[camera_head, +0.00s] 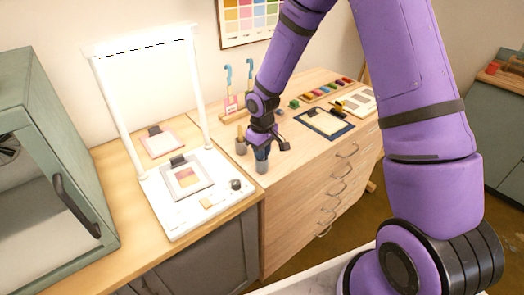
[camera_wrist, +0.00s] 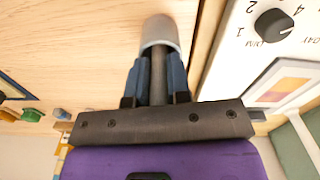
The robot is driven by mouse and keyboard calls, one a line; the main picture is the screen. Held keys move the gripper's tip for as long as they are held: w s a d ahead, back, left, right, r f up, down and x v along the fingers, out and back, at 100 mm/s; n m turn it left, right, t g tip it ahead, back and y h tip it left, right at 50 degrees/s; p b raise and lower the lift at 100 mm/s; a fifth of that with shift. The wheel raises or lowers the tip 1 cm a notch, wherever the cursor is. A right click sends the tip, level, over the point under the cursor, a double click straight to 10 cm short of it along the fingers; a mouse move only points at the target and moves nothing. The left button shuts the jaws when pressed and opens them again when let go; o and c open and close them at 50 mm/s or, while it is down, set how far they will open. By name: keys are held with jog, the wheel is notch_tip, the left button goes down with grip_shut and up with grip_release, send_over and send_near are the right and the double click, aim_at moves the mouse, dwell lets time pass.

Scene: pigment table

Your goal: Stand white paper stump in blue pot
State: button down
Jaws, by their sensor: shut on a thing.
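My gripper (camera_head: 262,152) is over the near left part of the wooden cabinet top, pointing down. In the wrist view its blue fingers (camera_wrist: 157,85) are shut on a dark grey stick (camera_wrist: 158,75). The stick's far end meets a grey cup-like pot (camera_wrist: 160,30); it looks to be inside the mouth, though the depth is unclear. This pot also shows just below the fingers in the head view (camera_head: 262,167). I cannot make out a clearly blue pot or a clearly white stump; shading may alter the colours.
Another grey pot (camera_head: 241,148) with tan sticks stands just left of my gripper. A white light box (camera_head: 178,215) is at the left. The cabinet's front edge is close to the pot.

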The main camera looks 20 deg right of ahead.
jog(key=c, duration=1.1)
grip_release()
jog(key=shift+f, duration=0.1)
notch_tip(320, 180, up, 12)
jog(key=shift+r, duration=0.1)
jog(key=shift+s+r, duration=0.1)
jog(key=shift+r, duration=0.3)
jog(key=s+d+r+m+t+h, duration=0.1)
jog(key=s+d+r+m+t, duration=0.25)
jog(key=s+r, duration=1.1)
jog(key=shift+s+d+r+m+t+y, duration=0.15)
jog(key=shift+s+d+r+m+t, duration=0.3)
jog(key=shift+s+r, duration=1.4)
jog(key=shift+s+d+r+m+t+y, duration=0.2)
jog(key=shift+s+d+r, duration=0.5)
jog(key=shift+s, duration=2.3)
jog(key=shift+s+d+r+m+t+y, duration=0.2)
jog(key=shift+s+d+r+m, duration=0.25)
jog(key=shift+s+r, duration=1.4)
jog(key=shift+s+f, duration=0.55)
jog(key=shift+f, duration=0.05)
